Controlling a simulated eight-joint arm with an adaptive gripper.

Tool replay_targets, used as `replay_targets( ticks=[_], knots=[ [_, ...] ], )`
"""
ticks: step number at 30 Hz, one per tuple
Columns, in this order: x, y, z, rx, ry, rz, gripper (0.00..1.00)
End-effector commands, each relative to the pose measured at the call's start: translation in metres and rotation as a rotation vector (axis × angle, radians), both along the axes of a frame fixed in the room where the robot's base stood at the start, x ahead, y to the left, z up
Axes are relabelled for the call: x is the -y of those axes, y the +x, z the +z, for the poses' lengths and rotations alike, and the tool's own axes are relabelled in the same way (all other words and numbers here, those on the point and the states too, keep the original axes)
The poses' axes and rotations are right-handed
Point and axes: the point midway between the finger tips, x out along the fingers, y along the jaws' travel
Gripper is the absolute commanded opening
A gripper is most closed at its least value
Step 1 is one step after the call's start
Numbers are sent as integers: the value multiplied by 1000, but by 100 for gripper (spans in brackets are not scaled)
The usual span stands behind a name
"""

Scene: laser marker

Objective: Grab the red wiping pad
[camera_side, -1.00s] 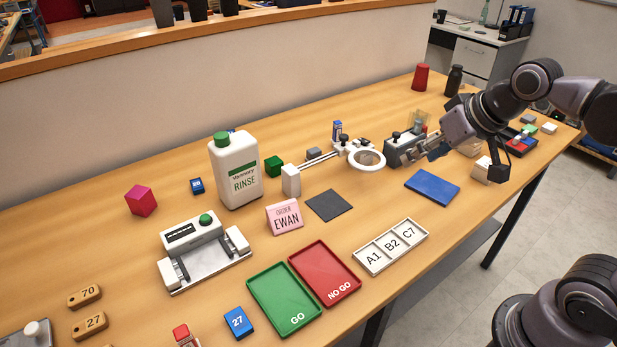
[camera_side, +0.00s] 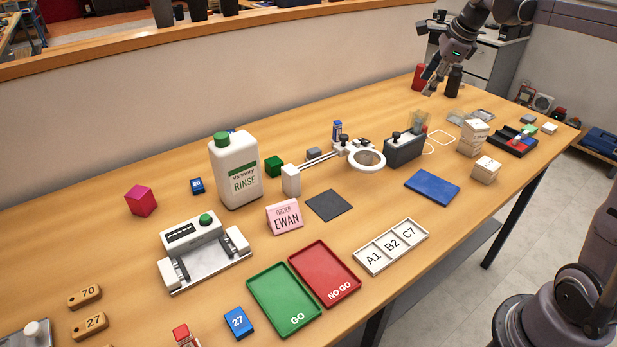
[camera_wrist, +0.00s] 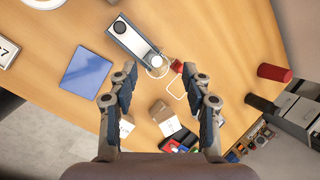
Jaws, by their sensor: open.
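My gripper (camera_side: 432,84) is open and empty, raised above the far right part of the table near the red cup. In the wrist view its two fingers (camera_wrist: 158,84) are spread apart with only the table and objects below between them. A small red piece (camera_wrist: 177,66) lies beside the grey device (camera_wrist: 133,40) and a white outline on the table. Another red piece (camera_wrist: 192,144) is in the dark tray with blue and green pieces; it also shows in the side view (camera_side: 516,142). I cannot tell for certain which red piece is the wiping pad.
A red cup (camera_side: 419,77) and a dark bottle (camera_side: 454,81) stand at the back. A blue mat (camera_side: 432,187) lies nearer the front edge. The ring magnifier (camera_side: 366,159) stands left of the grey device.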

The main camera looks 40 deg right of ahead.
Motion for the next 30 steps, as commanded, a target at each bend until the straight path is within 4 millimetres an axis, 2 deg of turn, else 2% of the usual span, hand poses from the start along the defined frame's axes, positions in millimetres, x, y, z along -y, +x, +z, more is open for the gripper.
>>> replay_targets(
  ticks=[1,3,12,18,25,30],
  knots=[
    [22,6,-6,-4,47,-104,49],
    [46,11,-15,-8,113,-238,49],
    [128,16,-51,-23,332,-700,49],
    [124,16,-93,-23,333,-696,49],
    [123,19,-119,-23,331,-694,49],
    [122,29,-142,-23,331,-693,49]
  ],
)
